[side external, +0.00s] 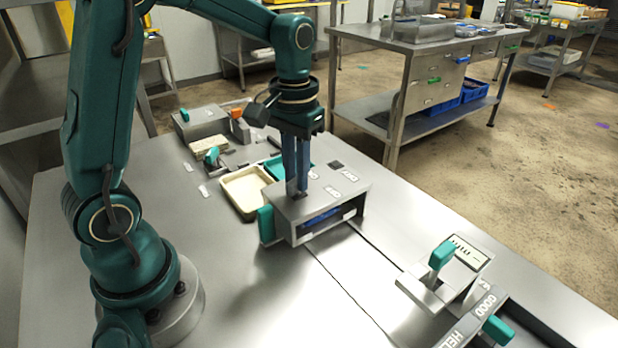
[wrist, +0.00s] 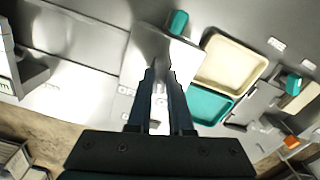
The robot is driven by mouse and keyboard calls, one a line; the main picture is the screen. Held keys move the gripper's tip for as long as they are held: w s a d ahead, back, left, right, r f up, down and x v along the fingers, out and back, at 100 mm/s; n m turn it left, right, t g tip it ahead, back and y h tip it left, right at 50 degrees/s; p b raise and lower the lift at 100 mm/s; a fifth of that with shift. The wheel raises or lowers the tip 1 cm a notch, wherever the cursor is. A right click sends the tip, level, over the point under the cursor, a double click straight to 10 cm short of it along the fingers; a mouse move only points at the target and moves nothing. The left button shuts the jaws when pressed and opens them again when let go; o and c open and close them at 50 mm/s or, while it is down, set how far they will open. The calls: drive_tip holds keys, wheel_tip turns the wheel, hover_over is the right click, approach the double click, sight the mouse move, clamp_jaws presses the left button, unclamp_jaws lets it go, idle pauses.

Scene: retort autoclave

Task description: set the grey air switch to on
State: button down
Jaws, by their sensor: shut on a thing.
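A grey metal box (side external: 352,192) with small labels on top stands in the middle of the table. It also shows in the wrist view (wrist: 138,55). My gripper (side external: 297,188) points straight down at the left part of the box's top, at a dark slot beside a label. Its long blue fingers are shut on the grey air switch there. The switch is mostly hidden between the fingertips, so its position cannot be read. In the wrist view my gripper (wrist: 160,75) reaches over the box.
A cream tray (side external: 243,191) and a teal tray (side external: 274,167) lie behind the box. A teal handle (side external: 266,226) sticks out at the box's left. A bracket with a teal lever (side external: 441,254) stands at the front right. The table between them is clear.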

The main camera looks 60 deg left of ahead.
drive_tip(key=shift+r+n, duration=0.1)
drive_tip(key=shift+n, duration=1.1)
drive_tip(key=c, duration=0.8)
unclamp_jaws()
drive_tip(key=shift+r, duration=2.55)
